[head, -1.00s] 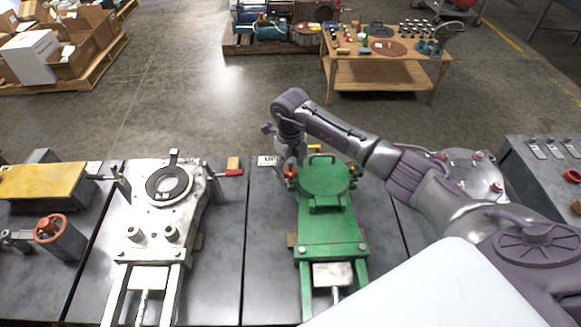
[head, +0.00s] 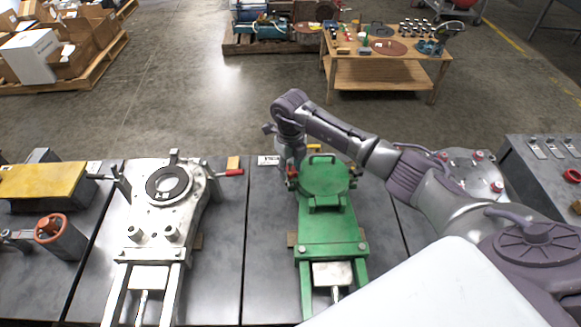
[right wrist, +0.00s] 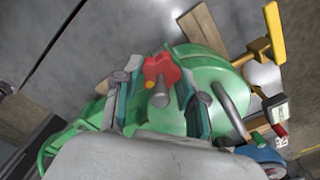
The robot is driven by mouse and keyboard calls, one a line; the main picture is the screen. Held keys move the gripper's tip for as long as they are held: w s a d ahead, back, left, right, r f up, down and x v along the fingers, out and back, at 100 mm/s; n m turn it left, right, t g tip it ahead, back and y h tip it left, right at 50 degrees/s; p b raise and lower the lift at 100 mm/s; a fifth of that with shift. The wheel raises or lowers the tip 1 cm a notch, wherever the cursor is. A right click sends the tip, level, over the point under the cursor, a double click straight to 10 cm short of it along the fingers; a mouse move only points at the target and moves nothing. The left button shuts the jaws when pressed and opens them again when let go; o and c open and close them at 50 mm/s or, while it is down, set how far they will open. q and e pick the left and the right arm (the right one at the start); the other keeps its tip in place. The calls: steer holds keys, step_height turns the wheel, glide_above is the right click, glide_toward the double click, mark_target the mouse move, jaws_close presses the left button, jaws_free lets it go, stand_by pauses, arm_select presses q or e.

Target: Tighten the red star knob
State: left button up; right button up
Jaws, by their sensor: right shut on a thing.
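The red star knob (right wrist: 161,70) shows in the right wrist view between the two fingers of my right gripper (right wrist: 158,88). It has rounded lobes and a grey stud at its middle. The gripper is shut on it. In the head view my right gripper (head: 292,174) points down at the left side of the green fixture (head: 333,235), beside its round lid (head: 324,176). There the fingers and arm hide most of the knob. My left gripper is not in view.
A bare metal fixture (head: 150,215) with a red-handled lever (head: 232,172) stands to the left. A yellow-topped fixture (head: 42,181) and an orange handwheel (head: 48,229) are farther left. A control panel with a red button (head: 573,176) is at the right.

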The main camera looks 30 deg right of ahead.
steer(key=shift+m+p, duration=0.6)
steer(key=shift+m, duration=2.3)
steer(key=o, duration=1.2)
steer(key=shift+c, duration=0.2)
step_height(320, 180, up, 12)
steer(key=shift+r, duration=0.1)
